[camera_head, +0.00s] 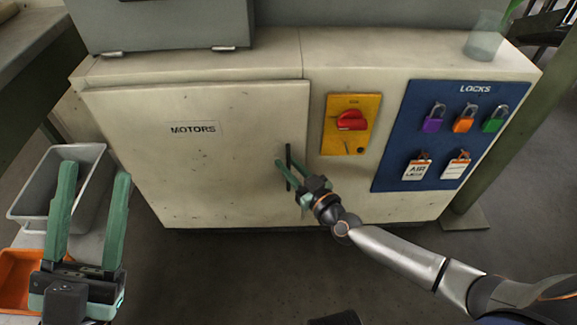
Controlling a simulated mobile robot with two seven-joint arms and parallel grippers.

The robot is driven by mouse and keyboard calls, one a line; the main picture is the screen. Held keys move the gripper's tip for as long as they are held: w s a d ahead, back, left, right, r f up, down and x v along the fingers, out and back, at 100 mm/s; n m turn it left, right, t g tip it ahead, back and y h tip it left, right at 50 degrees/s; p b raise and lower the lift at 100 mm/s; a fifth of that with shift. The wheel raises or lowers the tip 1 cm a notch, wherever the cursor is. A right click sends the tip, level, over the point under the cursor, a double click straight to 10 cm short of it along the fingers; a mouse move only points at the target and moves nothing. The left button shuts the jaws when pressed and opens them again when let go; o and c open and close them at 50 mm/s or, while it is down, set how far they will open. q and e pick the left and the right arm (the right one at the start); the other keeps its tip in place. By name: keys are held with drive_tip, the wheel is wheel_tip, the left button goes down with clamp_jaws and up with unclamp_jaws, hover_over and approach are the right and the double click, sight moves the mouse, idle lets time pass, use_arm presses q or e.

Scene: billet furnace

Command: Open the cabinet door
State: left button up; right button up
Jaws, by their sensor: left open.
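The pale cabinet door (215,165) carries a MOTORS label (193,128) and looks about flush with the cabinet front; I cannot tell if it is slightly ajar. A dark vertical handle (289,160) sits near its right edge. My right gripper (286,166) is at this handle, its green fingers around it, hiding part of it. I cannot tell whether the fingers are closed on the handle. My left gripper (95,182) is open and empty at the lower left, well away from the door, pointing up in the picture.
Right of the door are a yellow plate with a red rotary switch (351,121) and a blue LOCKS board (443,135) with padlocks and tags. A grey bin (33,216) and an orange bin (17,278) stand at left. The floor before the door is clear.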

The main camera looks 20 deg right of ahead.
drive_tip(key=shift+c, duration=0.3)
clamp_jaws()
idle(1.1)
